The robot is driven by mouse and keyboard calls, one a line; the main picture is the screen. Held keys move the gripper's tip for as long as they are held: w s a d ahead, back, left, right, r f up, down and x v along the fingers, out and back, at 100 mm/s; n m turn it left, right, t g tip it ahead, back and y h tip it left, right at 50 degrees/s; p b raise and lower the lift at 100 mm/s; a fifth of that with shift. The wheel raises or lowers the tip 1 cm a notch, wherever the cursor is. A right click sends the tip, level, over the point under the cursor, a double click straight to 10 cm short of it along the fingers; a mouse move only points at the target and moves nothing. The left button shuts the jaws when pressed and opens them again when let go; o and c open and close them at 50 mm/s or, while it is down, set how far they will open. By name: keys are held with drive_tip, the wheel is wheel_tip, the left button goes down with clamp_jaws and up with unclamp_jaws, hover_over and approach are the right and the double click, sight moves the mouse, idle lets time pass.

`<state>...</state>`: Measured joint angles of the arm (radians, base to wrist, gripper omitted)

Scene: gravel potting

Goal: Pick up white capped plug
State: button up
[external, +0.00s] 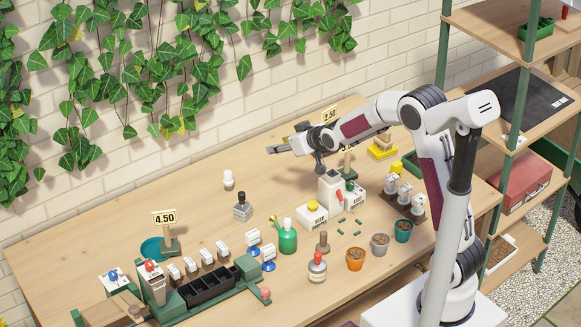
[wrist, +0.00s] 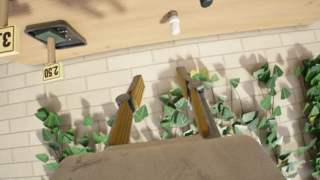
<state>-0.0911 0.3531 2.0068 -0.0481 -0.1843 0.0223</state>
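A small white plug with a rounded white cap (external: 228,180) stands upright on the wooden table near the wall. It also shows in the wrist view (wrist: 174,23), upside down at the top. My gripper (external: 270,149) is above the back of the table, higher than the plug and to its right, and does not touch it. In the wrist view, the two fingers of my gripper (wrist: 159,80) are spread with nothing between them; the wall and ivy show behind.
A grey block with a dark knob (external: 242,207) stands near the plug. A green bottle (external: 288,238), small pots, a white box with a yellow button (external: 313,215) and a 4.50 sign (external: 164,218) stand farther off. The table (external: 130,225) is bare left of the plug.

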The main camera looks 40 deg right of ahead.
drive_tip(key=w+a+f+t, duration=0.1)
drive_tip(key=w+a+f, duration=0.2)
drive_tip(key=w+f, duration=0.45)
drive_tip(key=t+y, duration=0.1)
drive_tip(key=t, duration=0.1)
approach(232, 176)
drive_tip(key=w, duration=0.1)
drive_tip(key=w+f, duration=0.1)
drive_tip(key=w, duration=0.1)
drive_tip(key=shift+w+f+n, duration=0.2)
drive_tip(key=shift+w+n, duration=0.05)
drive_tip(key=shift+n, duration=0.15)
drive_tip(key=shift+x, duration=1.25)
drive_tip(key=shift+w+a+f, duration=0.1)
drive_tip(key=shift+a+x, duration=0.1)
drive_tip(key=shift+x, duration=1.15)
drive_tip(key=shift+a+x, duration=0.15)
drive_tip(key=shift+x, duration=1.05)
